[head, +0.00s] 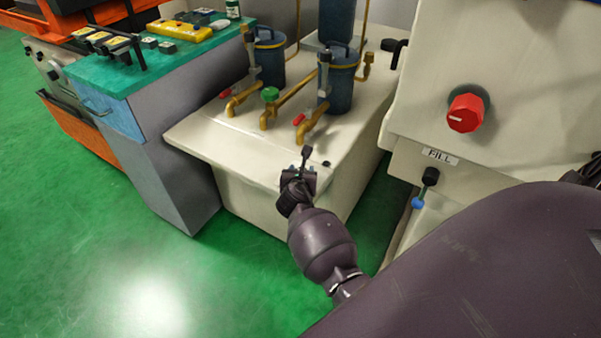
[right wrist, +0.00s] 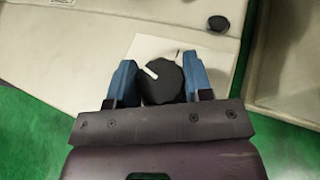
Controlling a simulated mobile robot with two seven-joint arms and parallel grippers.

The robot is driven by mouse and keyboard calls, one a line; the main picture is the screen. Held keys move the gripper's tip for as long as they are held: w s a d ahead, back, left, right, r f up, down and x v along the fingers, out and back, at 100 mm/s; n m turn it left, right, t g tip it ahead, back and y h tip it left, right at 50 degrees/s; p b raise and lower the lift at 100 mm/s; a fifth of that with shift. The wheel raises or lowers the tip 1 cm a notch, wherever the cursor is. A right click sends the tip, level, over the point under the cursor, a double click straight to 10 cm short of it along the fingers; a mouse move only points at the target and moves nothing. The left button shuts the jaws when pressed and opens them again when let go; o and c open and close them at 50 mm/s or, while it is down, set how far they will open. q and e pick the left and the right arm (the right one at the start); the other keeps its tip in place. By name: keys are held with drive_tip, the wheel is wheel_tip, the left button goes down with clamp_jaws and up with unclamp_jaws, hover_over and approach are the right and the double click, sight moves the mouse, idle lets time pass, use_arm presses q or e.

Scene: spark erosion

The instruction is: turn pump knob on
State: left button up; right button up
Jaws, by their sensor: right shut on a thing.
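The pump knob (right wrist: 162,84) is black and round with a white pointer line, and it sits on the white tank housing (right wrist: 60,62). The line points to the upper left in the right wrist view. My right gripper (right wrist: 162,86) has its blue fingers on both sides of the knob and is shut on it. In the head view my right gripper (head: 300,178) is at the front edge of the tank housing (head: 235,145), and it mostly hides the knob there. My left gripper is in neither view.
A red knob (head: 466,110) is on the machine at right. A teal-topped cabinet (head: 150,65) stands left. The green floor (head: 110,240) is clear in front.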

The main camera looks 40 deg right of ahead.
drive_tip(key=m+g+h, duration=0.2)
drive_tip(key=m+g, duration=0.1)
drive_tip(key=shift+m+h, duration=0.3)
drive_tip(key=m+g, duration=0.1)
drive_tip(key=g, duration=0.1)
drive_tip(key=m+g+h, duration=0.1)
drive_tip(key=m+g, duration=0.1)
drive_tip(key=shift+f+m+h, duration=0.1)
drive_tip(key=shift+m+h, duration=0.2)
drive_tip(key=m+g+b, duration=0.1)
drive_tip(key=m+g, duration=0.2)
drive_tip(key=g, duration=0.1)
drive_tip(key=shift+m+g, duration=0.3)
drive_tip(key=shift+s+m+g+y+b, duration=0.1)
drive_tip(key=shift+m+g+y+b, duration=0.35)
drive_tip(key=shift+m+g, duration=1)
drive_tip(key=shift+g, duration=0.25)
drive_tip(key=o, duration=0.9)
drive_tip(key=shift+g, duration=0.3)
